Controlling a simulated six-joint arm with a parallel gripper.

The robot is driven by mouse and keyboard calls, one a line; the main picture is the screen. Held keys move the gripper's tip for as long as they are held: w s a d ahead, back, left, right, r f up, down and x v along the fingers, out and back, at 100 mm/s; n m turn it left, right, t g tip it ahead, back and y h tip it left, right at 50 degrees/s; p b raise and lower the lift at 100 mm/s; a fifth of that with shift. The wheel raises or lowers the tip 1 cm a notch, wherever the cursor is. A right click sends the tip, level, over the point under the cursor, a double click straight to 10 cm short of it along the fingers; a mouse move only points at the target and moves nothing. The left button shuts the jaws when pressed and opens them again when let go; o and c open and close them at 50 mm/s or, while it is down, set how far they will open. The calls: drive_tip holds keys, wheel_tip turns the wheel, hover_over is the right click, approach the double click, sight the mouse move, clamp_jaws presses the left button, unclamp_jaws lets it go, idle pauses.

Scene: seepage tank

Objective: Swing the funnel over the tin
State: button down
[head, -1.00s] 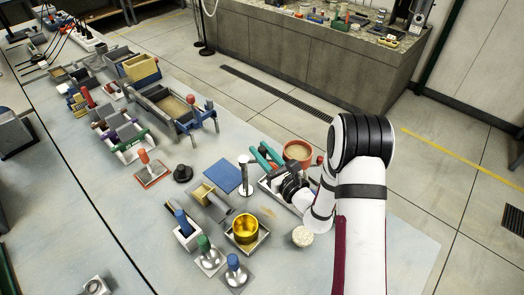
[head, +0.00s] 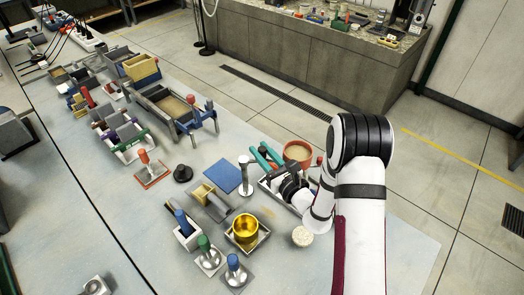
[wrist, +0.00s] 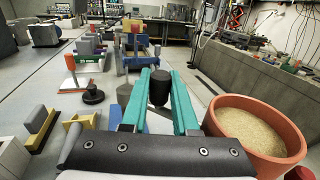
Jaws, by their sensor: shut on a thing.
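My gripper (wrist: 159,92) has two teal fingers, one on each side of a dark, capped knob (wrist: 159,80), and is shut on it. In the head view the teal fingers (head: 263,158) are partly behind my wrist, beside a pale metal post (head: 244,178). I cannot tell whether the knob is the top of that post. A shiny gold round vessel (head: 245,227) sits in a square tray in front of the post, apart from my gripper. I cannot tell for sure whether it is the tin or the funnel; no other clear funnel shows.
A terracotta pot of sand (wrist: 255,130) stands close to the right of my fingers. A blue mat (head: 222,176), a black knob (head: 183,173) and a red-based block (head: 152,172) lie to the left. Several handled tools stand in front. Bare table shows at the lower left.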

drive_tip(key=shift+s+h, duration=0.1)
drive_tip(key=shift+h, duration=0.2)
drive_tip(key=shift+s+a+m+t+h, duration=0.1)
drive_tip(key=shift+s+m+t+h, duration=0.3)
drive_tip(key=shift+m+h, duration=0.75)
drive_tip(key=shift+s+a+m+t+h, duration=0.1)
drive_tip(key=shift+s+m+t+h, duration=0.3)
drive_tip(key=shift+m+h, duration=0.75)
drive_tip(key=shift+s+a+m+t+h, duration=0.1)
drive_tip(key=shift+s+m+t+h, duration=0.4)
drive_tip(key=shift+h, duration=1.2)
drive_tip(key=shift+w, duration=0.15)
drive_tip(key=c, duration=0.7)
unclamp_jaws()
